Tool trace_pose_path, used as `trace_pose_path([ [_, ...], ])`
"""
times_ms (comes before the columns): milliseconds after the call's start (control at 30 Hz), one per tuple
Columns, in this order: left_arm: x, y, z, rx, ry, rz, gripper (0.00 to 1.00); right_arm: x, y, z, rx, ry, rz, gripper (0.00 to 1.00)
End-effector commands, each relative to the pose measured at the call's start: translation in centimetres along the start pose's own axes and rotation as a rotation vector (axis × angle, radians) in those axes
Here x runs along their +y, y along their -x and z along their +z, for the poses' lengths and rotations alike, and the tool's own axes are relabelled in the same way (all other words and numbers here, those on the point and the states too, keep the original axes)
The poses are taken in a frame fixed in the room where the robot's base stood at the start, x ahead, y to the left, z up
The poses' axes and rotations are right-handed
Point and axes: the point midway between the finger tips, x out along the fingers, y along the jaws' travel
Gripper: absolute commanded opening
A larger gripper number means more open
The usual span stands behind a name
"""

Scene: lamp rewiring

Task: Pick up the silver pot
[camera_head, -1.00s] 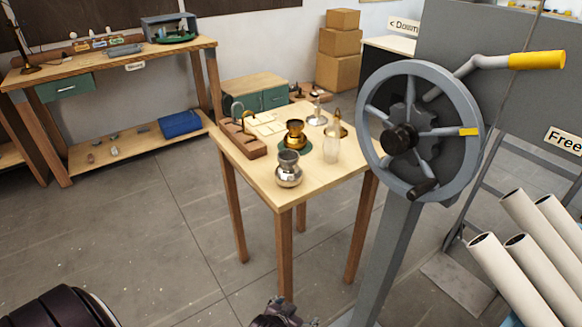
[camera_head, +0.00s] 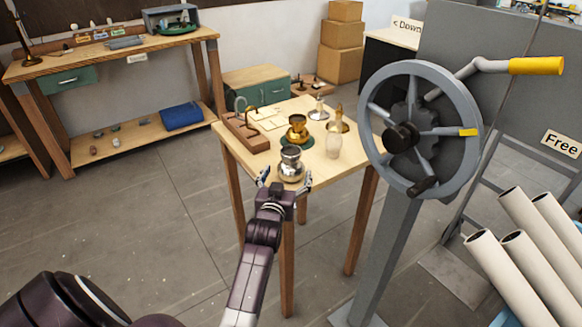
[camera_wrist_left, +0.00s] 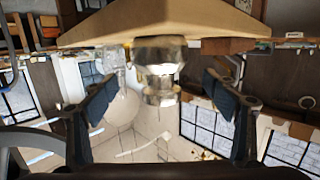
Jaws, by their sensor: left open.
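The silver pot (camera_head: 291,165) stands upright near the front corner of the small wooden table (camera_head: 240,160). My left gripper (camera_head: 285,180) is open at the table's front edge, with one finger on each side of the pot in the picture. In the left wrist view, which looks upside down, the pot (camera_wrist_left: 160,68) shows between the two spread fingers of the same gripper (camera_wrist_left: 160,88), with gaps on both sides. I cannot tell how deep the pot sits between them. My right gripper is not in view.
A brass pot (camera_head: 297,128) stands just behind, and a clear glass bottle (camera_head: 333,145) stands to the right. A wooden rack (camera_head: 243,132) is at the table's left edge. A large grey handwheel (camera_head: 422,128) stands close on the right. The floor left of the table is clear.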

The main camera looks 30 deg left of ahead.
Motion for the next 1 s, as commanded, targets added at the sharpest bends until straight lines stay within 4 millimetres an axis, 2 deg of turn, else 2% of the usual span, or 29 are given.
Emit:
trace_pose_path([
  [267, -0.1, -2.0, 0.2, -0.002, -0.002, 0.0, 0.79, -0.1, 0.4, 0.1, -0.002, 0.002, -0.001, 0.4],
  [600, 0.0, -5.8, 0.8, -0.003, -0.002, 0.0, 0.79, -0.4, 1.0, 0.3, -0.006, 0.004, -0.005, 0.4],
  [933, 0.0, -6.2, 0.9, -0.002, -0.002, 0.0, 0.79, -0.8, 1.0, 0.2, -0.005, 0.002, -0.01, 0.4],
  [1000, 0.0, -6.2, 0.9, -0.003, -0.002, 0.0, 0.71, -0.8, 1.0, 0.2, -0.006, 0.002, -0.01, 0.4],
])
